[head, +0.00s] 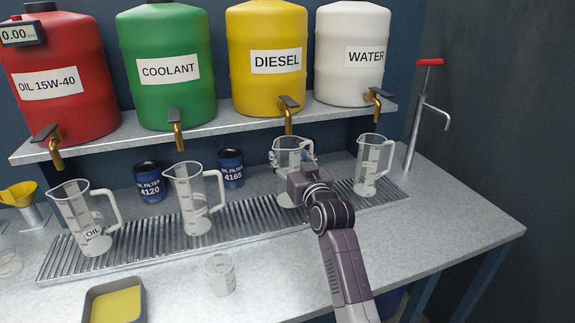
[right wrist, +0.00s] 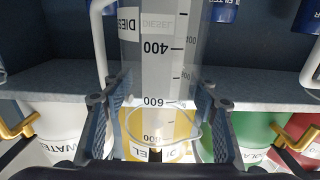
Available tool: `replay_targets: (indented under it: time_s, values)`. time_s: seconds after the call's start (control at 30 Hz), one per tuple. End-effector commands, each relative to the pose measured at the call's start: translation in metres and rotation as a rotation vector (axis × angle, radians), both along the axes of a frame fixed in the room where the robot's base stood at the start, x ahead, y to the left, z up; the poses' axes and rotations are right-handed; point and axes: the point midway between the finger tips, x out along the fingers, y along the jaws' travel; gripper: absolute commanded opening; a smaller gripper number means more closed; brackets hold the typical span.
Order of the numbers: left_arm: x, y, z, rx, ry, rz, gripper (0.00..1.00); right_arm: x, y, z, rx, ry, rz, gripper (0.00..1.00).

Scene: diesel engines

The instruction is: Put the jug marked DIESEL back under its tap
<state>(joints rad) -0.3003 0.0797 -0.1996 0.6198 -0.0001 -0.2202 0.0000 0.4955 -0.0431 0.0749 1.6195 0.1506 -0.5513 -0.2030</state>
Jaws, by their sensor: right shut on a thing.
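The clear jug (head: 290,148) stands upright below the brass tap (head: 288,121) of the yellow DIESEL tank (head: 267,30), over the grate. My right gripper (head: 288,172) is shut on it, partly hiding it in the head view. In the right wrist view, which is upside down, the jug (right wrist: 160,50) sits between the two fingers (right wrist: 155,110), with a partly seen label starting "DIES" and printed volume marks. It looks empty. I cannot tell whether its base touches the grate. My left gripper is not in view.
The ribbed grate (head: 140,241) also holds an OIL jug (head: 85,225), another jug (head: 193,195) and a jug (head: 371,165) by the WATER tank. Blue oil filters (head: 149,181) stand behind. A small beaker (head: 220,274) and a yellow-filled tray (head: 114,303) are in front. The bench's right front is clear.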

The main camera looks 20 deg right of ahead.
Motion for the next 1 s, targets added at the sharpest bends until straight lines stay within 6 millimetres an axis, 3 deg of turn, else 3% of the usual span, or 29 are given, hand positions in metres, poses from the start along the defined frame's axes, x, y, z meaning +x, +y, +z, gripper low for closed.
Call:
replay_targets:
  time_s: [0.17,0.43,0.87,0.9,1.0]
  values:
    - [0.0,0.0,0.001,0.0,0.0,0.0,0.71,0.013,0.0,0.0,0.001,-0.001,-0.001,0.15]
    - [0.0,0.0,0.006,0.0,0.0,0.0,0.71,0.013,0.0,-0.032,0.001,0.002,-0.001,0.15]
    - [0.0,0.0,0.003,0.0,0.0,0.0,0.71,0.013,0.0,-0.039,0.0,0.0,-0.001,0.15]
    - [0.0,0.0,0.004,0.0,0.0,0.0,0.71,0.013,0.0,-0.039,0.0,0.001,-0.001,0.58]
    - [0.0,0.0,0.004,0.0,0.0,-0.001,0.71,0.013,0.0,-0.039,0.0,0.001,-0.001,0.69]
